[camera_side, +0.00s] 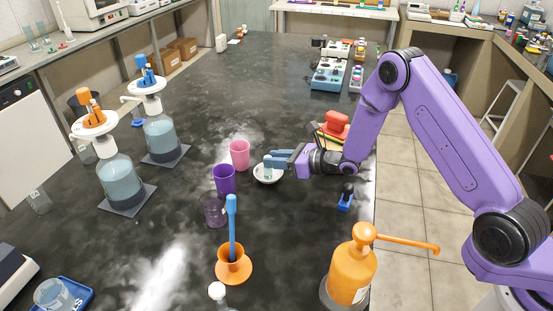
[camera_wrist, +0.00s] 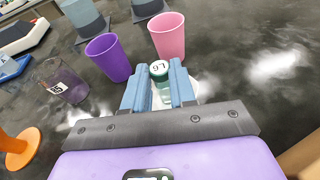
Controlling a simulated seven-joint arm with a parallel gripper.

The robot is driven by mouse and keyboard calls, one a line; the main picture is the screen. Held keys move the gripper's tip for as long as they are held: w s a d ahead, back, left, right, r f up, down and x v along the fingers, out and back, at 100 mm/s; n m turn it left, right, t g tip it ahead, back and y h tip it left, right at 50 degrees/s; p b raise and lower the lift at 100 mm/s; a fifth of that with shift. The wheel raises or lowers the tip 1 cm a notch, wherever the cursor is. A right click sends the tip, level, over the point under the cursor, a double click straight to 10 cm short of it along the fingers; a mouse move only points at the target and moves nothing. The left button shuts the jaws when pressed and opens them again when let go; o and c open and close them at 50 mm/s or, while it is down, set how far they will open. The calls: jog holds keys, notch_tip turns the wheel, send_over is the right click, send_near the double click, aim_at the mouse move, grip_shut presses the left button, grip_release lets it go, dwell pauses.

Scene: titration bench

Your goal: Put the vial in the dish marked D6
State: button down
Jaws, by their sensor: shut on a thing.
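My gripper (camera_side: 273,163) is shut on a small vial (camera_wrist: 161,84), which also shows as a pale shape between the fingers in the side view. In the wrist view (camera_wrist: 160,92) the vial has a dark green cap with a white label, seen upside down. A small white dish (camera_side: 262,179) sits on the bench just under the gripper in the side view. The vial is over or inside its rim; I cannot tell whether it touches the bottom. The fingers hide part of the dish, and no D6 mark is readable.
A pink cup (camera_side: 240,154) and a purple cup (camera_side: 224,180) stand close to the dish, with a clear dark beaker (camera_side: 214,211) nearer. An orange holder with a blue tool (camera_side: 233,263) and an orange pump bottle (camera_side: 352,265) stand in front. Bench behind is mostly clear.

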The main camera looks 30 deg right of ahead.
jog(key=shift+f, duration=0.15)
jog(key=c, duration=0.9)
grip_release()
jog(key=shift+s+d+r, duration=0.1)
jog(key=shift+r, duration=0.1)
jog(key=v, duration=1.1)
jog(key=shift+s+d+r, duration=0.1)
jog(key=shift+s+d, duration=0.05)
jog(key=shift+s, duration=0.2)
